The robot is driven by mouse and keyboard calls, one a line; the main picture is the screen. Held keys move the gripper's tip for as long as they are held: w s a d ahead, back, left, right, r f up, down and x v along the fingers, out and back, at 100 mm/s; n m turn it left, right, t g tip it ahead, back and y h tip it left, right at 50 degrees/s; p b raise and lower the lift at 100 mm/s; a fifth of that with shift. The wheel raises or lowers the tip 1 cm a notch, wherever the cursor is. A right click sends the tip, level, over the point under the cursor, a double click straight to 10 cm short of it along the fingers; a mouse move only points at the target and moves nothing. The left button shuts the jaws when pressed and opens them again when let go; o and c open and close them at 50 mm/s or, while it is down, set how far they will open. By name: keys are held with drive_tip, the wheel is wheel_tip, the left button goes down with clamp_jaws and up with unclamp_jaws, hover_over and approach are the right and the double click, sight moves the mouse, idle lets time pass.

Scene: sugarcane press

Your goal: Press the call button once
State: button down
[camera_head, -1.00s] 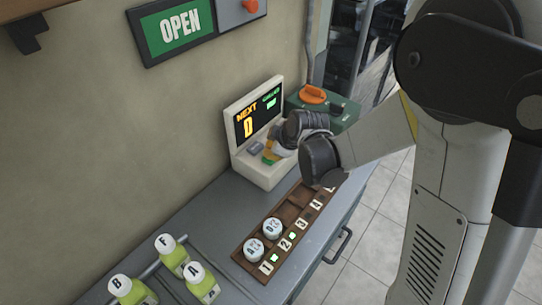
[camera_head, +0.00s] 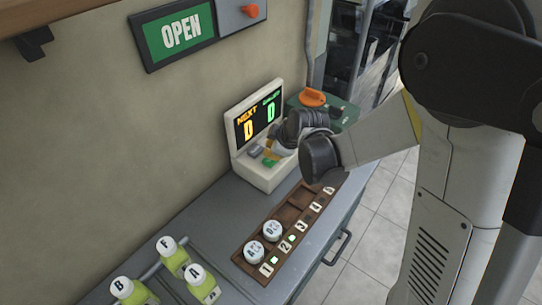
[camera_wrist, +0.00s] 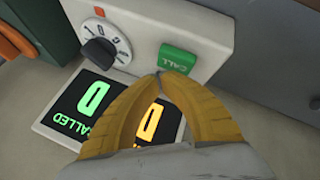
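The call machine (camera_head: 262,172) is a cream box with a tilted screen, on the counter against the wall. In the wrist view the green CALL button (camera_wrist: 178,59) sits on the panel beside a dark dial (camera_wrist: 100,50). My gripper (camera_wrist: 159,76) has its yellow fingers together with tips meeting, nothing between them. The tips are at the button's near edge; I cannot tell whether they touch it. In the head view my gripper (camera_head: 273,153) partly hides the panel.
A wooden numbered tray (camera_head: 244,259) holds two white-lidded items in front of the machine. Several bottles with lettered caps (camera_head: 172,258) stand at lower left. A green box with an orange knob (camera_head: 312,98) is behind the machine.

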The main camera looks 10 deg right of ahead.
drive_tip(key=shift+r, duration=0.1)
drive_tip(key=shift+r+p, duration=1.85)
drive_tip(key=shift+r, duration=0.6)
